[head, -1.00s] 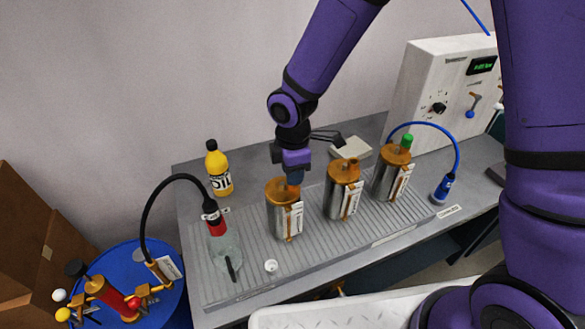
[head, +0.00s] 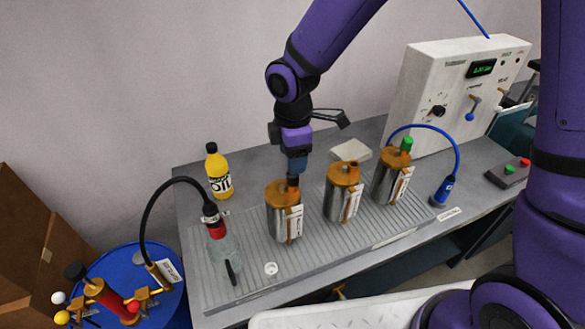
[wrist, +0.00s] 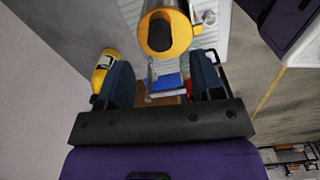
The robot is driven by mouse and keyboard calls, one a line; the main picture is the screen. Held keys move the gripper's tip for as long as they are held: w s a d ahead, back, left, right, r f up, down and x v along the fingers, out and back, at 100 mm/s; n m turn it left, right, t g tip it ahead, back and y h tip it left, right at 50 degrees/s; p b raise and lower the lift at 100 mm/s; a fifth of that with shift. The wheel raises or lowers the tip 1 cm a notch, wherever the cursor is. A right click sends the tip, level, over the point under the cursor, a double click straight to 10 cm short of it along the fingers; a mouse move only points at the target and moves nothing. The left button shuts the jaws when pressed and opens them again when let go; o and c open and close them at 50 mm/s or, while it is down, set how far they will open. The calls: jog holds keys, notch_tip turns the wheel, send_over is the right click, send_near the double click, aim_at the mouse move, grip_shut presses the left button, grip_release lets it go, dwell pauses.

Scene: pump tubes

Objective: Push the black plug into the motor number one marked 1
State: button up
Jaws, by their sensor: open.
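Three silver motors with orange tops stand in a row on the ribbed tray. My gripper (head: 295,165) is over the leftmost motor (head: 284,222); the marks on the labels are too small to read. The black plug (head: 292,180) stands on that motor's orange top, just under my fingertips. In the wrist view the dark plug (wrist: 160,35) shows within the orange top (wrist: 178,28), beyond my open fingers (wrist: 163,80). Nothing shows held between them. How deep the plug sits cannot be told.
A yellow oil bottle (head: 219,172) stands behind the tray (head: 215,290). A clear bottle (head: 223,250) with a black hose is left of the motors. A white control box (head: 445,95) stands at the back right. A blue drum (head: 165,312) is at lower left.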

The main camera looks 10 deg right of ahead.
jog(key=shift+r, duration=2.3)
jog(key=s+d+r+m+t, duration=0.2)
jog(key=s+d+r+m, duration=0.3)
jog(key=d+r+m, duration=0.35)
jog(key=s+d+r+m+t, duration=0.2)
jog(key=s+d+r+m, duration=0.35)
jog(key=d+r, duration=0.45)
jog(key=s+d+r+m+t, duration=0.1)
jog(key=s+d+m, duration=0.4)
jog(key=s, duration=0.3)
jog(key=shift+d+m, duration=0.4)
jog(key=shift+d, duration=0.15)
